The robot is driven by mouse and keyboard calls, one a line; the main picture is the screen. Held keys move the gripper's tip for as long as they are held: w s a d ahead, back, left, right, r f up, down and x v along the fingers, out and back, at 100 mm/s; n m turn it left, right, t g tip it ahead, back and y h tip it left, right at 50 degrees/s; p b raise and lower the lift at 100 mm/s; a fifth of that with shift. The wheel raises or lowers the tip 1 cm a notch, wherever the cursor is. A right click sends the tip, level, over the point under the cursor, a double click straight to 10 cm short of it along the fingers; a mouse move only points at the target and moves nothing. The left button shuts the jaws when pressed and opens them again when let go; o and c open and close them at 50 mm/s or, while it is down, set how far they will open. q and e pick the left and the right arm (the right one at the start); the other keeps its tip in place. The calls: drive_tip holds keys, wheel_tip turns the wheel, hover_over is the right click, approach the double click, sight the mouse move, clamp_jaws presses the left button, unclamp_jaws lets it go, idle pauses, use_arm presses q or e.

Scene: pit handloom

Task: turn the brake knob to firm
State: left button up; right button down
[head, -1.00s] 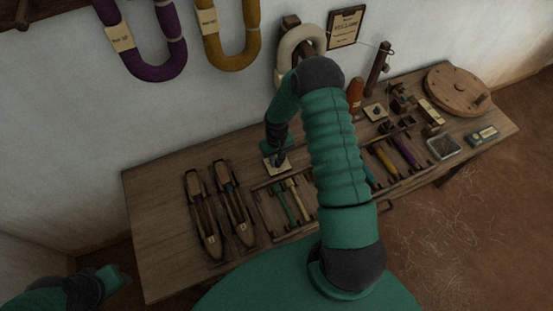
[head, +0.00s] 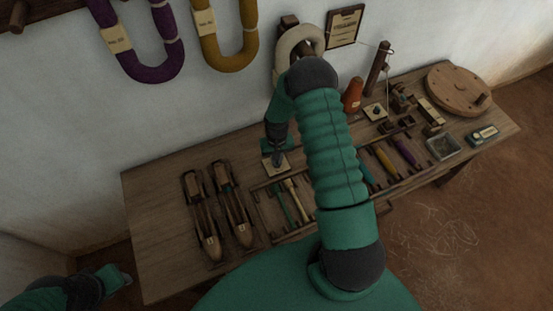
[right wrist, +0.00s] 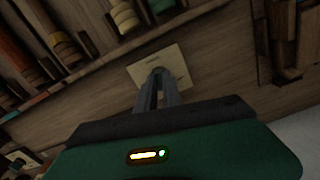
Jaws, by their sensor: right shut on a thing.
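My right gripper (head: 277,160) points down at a small cream plate (right wrist: 178,62) on the table, behind the tool tray. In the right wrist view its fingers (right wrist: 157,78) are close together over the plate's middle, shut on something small. I take this to be the brake knob, but the fingers hide it, and I cannot read its setting. The cream plate also shows in the head view (head: 269,167) under the fingers. My left gripper (head: 122,277) is at the lower left, off the table; its jaws are too dark to judge.
Two wooden shuttles (head: 237,212) lie left of the tray (head: 262,205) of tools. Another small plate with a dark knob (head: 376,112), an orange cone (head: 353,95) and a round wooden disc (head: 458,92) stand to the right. Yarn hanks (head: 155,68) hang on the wall.

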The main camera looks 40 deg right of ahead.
drive_tip(key=m, duration=0.4)
drive_tip(key=shift+w, duration=0.1)
drive_tip(key=m, duration=0.5)
drive_tip(key=shift+r, duration=0.1)
drive_tip(key=shift+m, duration=0.4)
drive_tip(key=c, duration=1.5)
unclamp_jaws()
wheel_tip(320, 180, up, 17)
drive_tip(key=p, duration=0.1)
drive_tip(key=shift+f, duration=0.2)
